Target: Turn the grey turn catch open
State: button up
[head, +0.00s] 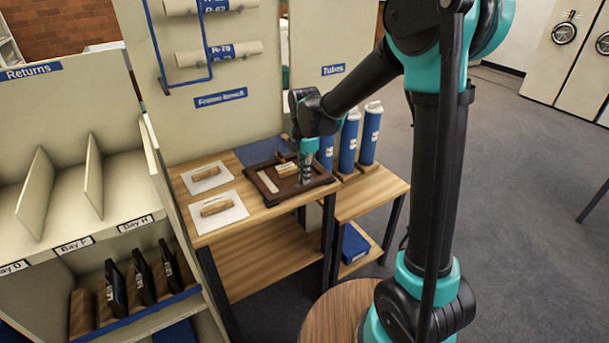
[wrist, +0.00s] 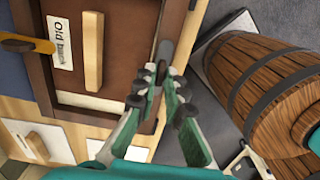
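The grey turn catch (wrist: 164,54) is a small dark bar at the right edge of a brown wooden frame (wrist: 125,25) in the wrist view. The frame (head: 262,189) lies on the bench in the head view. My gripper (head: 305,180) points down at the frame's right side. In the wrist view my gripper's fingertips (wrist: 161,75) stand apart, one on each side of the catch's near end. I cannot tell whether they press on it. A second catch, brass-coloured with a dark end (wrist: 25,46), sits at the frame's opposite edge. The frame's back carries a wooden bar (wrist: 93,50).
Blue tubes (head: 348,142) stand right of the frame. Two white sheets with wooden blocks (head: 217,208) lie to its left on the bench. A wooden barrel (wrist: 265,80) fills the wrist view's right. A shelf unit (head: 75,180) stands at the left; open floor lies right.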

jog(key=o, duration=0.3)
notch_tip(320, 180, up, 12)
dwell(0.6)
jog(key=s+d+f+m+t, duration=0.2)
jog(key=s+d+f+m, duration=0.5)
jog(key=s+d+m, duration=0.2)
jog(key=s+d+f+m+t, duration=0.2)
jog(key=s+d+f+m, duration=0.6)
jog(key=d+m, duration=0.6)
jog(key=shift+s+f+m, duration=0.2)
jog(key=shift+s+m, duration=0.45)
jog(key=shift+m, duration=0.35)
